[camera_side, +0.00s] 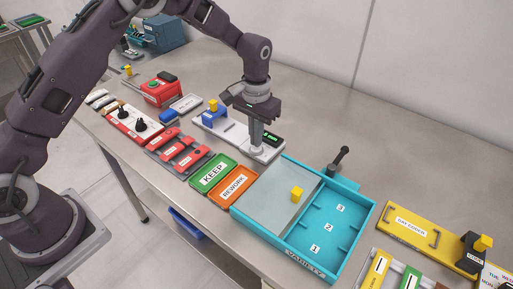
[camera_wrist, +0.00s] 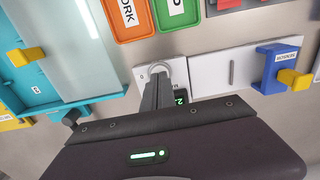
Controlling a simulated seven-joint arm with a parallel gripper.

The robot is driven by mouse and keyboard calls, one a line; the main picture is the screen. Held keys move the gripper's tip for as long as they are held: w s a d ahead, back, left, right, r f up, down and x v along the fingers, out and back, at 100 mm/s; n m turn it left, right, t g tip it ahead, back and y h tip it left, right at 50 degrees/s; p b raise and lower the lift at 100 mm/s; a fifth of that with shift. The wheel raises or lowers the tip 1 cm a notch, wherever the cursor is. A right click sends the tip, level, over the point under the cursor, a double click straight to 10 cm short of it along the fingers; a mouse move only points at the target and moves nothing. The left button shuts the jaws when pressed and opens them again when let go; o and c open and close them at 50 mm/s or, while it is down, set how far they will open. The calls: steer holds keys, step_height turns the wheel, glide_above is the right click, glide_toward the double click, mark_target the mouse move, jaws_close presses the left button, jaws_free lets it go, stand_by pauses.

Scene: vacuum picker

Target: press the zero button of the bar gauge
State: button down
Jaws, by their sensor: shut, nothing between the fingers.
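The bar gauge (camera_side: 268,156) is a pale plate with a dark display showing green digits (camera_side: 272,138). In the wrist view the gauge (camera_wrist: 143,72) is partly hidden by my fingers, and only part of its display (camera_wrist: 180,99) shows. My gripper (camera_side: 257,150) points straight down over the gauge's near part, its fingers shut and empty. In the wrist view the fingertips (camera_wrist: 157,78) are at a round grey rim (camera_wrist: 161,66), which looks like the button's edge. Whether they touch or press it cannot be told.
A blue block with a yellow knob (camera_side: 213,106) stands on the white plate beside the gauge. Green KEEP (camera_side: 213,174) and orange REWORK (camera_side: 234,186) trays lie in front. Bare table lies behind.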

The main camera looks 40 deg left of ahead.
steer(key=shift+f, duration=0.65)
steer(key=shift+r, duration=3.1)
steer(key=s+a+r+t, duration=0.2)
steer(key=s+r, duration=0.6)
steer(key=r, duration=0.1)
steer(key=s+a+r+t, duration=0.1)
steer(key=s+a+r, duration=0.1)
steer(key=s+r, duration=0.65)
steer(key=s+a+t, duration=0.1)
steer(key=s+t, duration=0.1)
steer(key=s, duration=1.3)
steer(key=shift+s+a+r+t, duration=0.2)
steer(key=shift+s+r+t, duration=0.05)
steer(key=shift+s+t, duration=0.1)
